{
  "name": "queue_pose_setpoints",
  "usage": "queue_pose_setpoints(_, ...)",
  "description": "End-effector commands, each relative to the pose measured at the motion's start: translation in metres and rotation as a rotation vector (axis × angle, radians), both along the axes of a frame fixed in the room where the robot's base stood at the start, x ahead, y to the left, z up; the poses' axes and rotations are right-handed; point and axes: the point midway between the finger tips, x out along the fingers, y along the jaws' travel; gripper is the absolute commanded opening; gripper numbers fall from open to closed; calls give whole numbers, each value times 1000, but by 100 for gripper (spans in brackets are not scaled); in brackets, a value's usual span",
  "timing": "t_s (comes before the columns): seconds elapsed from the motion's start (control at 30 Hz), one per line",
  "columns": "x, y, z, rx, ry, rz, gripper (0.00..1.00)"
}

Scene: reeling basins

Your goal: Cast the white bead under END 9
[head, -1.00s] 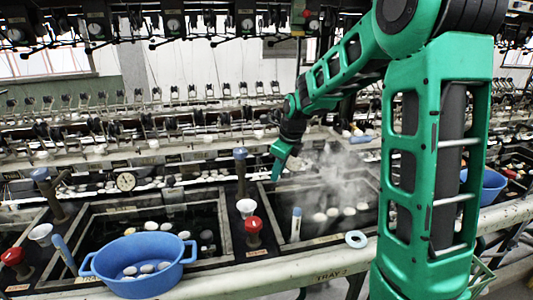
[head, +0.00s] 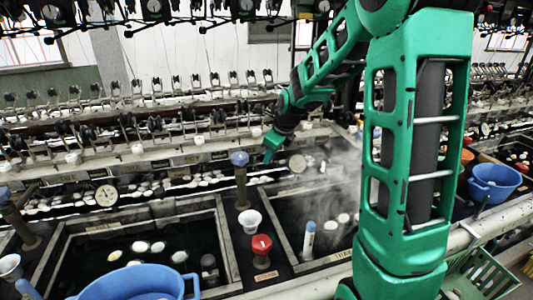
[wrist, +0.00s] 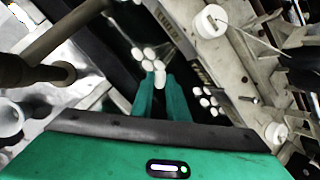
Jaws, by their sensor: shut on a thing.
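My gripper (head: 268,158) hangs over the trough behind the steaming basin in the head view. In the wrist view its green fingers (wrist: 160,98) are shut on a white bead (wrist: 160,82), an oval cocoon-like piece at the fingertips. Several similar white pieces (wrist: 145,52) lie just beyond it, and another group (wrist: 206,101) lies to the right of the fingers. A dark label plate (wrist: 168,28) stands on the rail beyond the fingertips, but I cannot read its number. The END 9 label cannot be made out in either view.
Steaming basins with dark water (head: 120,268) hold floating white pieces. A brown post with a blue cap (head: 240,180), a white cup (head: 250,220) and a red knob (head: 261,245) stand between them. Blue tubs (head: 130,285) (head: 495,182) are at the front left and right.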

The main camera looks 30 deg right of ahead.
Motion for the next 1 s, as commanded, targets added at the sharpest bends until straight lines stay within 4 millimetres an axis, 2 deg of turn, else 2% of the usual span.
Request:
queue_pose_setpoints(0.4, 0, 5, -47, 1, 3, 6, 9)
queue_pose_setpoints(0.6, 0, 5, -56, 0, 2, 7, 9)
queue_pose_setpoints(0.9, 1, 5, -57, 0, 1, 8, 9)
queue_pose_setpoints(1.0, 1, 5, -57, 0, 1, 7, 36)
